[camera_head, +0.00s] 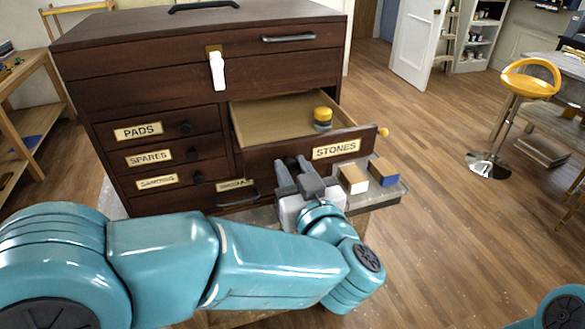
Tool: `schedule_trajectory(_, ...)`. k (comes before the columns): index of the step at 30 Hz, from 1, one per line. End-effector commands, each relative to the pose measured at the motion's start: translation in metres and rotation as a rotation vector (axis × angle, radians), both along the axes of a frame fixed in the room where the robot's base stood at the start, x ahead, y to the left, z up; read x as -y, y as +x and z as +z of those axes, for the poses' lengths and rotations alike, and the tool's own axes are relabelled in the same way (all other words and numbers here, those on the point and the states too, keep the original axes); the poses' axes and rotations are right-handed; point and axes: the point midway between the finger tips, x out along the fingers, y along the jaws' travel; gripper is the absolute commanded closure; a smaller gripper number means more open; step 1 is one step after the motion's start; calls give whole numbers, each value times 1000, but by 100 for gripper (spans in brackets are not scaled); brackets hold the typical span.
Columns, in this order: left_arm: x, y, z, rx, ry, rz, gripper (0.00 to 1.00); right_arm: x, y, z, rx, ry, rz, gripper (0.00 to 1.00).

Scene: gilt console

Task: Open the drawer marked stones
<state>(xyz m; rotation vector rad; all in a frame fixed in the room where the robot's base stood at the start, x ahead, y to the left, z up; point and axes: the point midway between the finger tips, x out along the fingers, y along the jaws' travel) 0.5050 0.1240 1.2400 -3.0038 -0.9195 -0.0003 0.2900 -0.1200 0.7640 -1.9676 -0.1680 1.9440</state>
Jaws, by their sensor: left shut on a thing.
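The drawer marked STONES (335,149) stands pulled out of the dark wooden chest (150,60), with its inside showing. A yellow and grey round piece (322,118) is in it near the right side. My left gripper (293,168) is at the left part of the drawer's front, shut on its dark knob, which the fingers mostly hide. My right gripper is out of view; only a bit of my teal arm shows at the bottom right.
Drawers labelled PADS (138,131), SPARES (149,157) and one below are shut on the left. Two small blocks, one white and tan (353,179), one tan and blue (383,173), lie on a grey surface (380,197) below the open drawer. A yellow stool (530,82) stands far right. Floor between is clear.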

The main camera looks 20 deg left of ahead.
Motion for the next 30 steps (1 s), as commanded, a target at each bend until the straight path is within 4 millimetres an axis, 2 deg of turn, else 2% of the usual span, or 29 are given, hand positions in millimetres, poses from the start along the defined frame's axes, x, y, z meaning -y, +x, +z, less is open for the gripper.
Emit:
schedule_trajectory(8,1,-2,0,-1,-1,1,100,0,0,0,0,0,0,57)
schedule_trajectory(9,1,-2,0,-1,-1,1,67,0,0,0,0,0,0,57)
schedule_trajectory(11,1,-2,0,-1,-1,1,47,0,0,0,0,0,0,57)
schedule_trajectory(23,6,-8,-1,1,-1,-2,46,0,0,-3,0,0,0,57)
schedule_trajectory(26,16,-22,-2,1,0,-5,46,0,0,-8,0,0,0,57)
schedule_trajectory(30,37,-52,-3,3,-1,-8,46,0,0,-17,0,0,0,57)
